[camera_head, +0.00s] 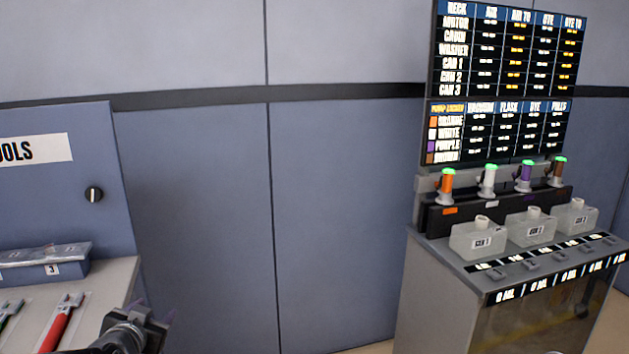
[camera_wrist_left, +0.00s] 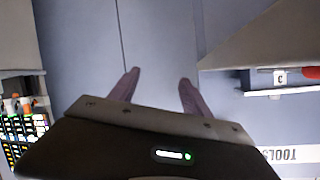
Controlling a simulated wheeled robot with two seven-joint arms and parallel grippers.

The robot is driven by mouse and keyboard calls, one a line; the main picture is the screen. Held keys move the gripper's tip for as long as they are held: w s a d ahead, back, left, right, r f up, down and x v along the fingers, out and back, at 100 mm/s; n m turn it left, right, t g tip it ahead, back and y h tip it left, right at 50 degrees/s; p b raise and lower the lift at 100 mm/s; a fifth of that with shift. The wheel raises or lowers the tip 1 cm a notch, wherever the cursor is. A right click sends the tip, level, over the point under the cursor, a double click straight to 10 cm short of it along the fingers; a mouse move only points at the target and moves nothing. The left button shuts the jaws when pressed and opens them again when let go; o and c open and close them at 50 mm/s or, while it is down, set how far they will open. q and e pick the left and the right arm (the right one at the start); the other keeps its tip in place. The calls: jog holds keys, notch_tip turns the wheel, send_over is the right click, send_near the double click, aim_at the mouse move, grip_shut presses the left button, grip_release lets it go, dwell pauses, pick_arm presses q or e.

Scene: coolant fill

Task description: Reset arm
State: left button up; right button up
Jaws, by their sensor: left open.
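My left gripper (camera_head: 152,310) is low at the left in the head view, by the front right corner of the grey tools bench. Its two dark fingers (camera_wrist_left: 160,78) stand apart in the left wrist view, with nothing between them but the blue-grey wall behind. My right gripper does not show in either view; a small dark rounded part at the lower right edge of the head view cannot be made out.
The bench (camera_head: 95,290) holds a red-handled tool (camera_head: 62,322) and a tray (camera_head: 45,262). At the right, a grey station (camera_head: 440,290) carries three translucent cans (camera_head: 530,228) and several coloured pumps (camera_head: 488,182) below a screen (camera_head: 505,90). Between them is bare wall.

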pick_arm(q)
jog(key=s+d+f+n+g+h+p, duration=0.1)
jog(key=s+d+f+n+g+h, duration=0.15)
jog(key=s+d+f, duration=0.5)
jog(key=s+d+f+n+g+h+p, duration=0.15)
jog(key=d+f+g, duration=0.25)
jog(key=d+f, duration=0.8)
jog(key=s+d+f+g+h+p, duration=0.1)
jog(key=s+d+f+g, duration=0.1)
jog(key=s, duration=0.5)
jog(key=s+d+f+g+p, duration=0.1)
jog(key=s+d+f+g, duration=0.1)
jog(key=s+d+f, duration=0.3)
jog(key=s+d+f+g+h+p, duration=0.1)
jog(key=s+d+f+g, duration=0.1)
jog(key=s+f, duration=0.5)
jog(key=s+d, duration=0.1)
jog(key=s, duration=0.2)
jog(key=shift+s+d+f+h, duration=0.25)
jog(key=shift+s+h, duration=0.05)
jog(key=shift+s, duration=0.1)
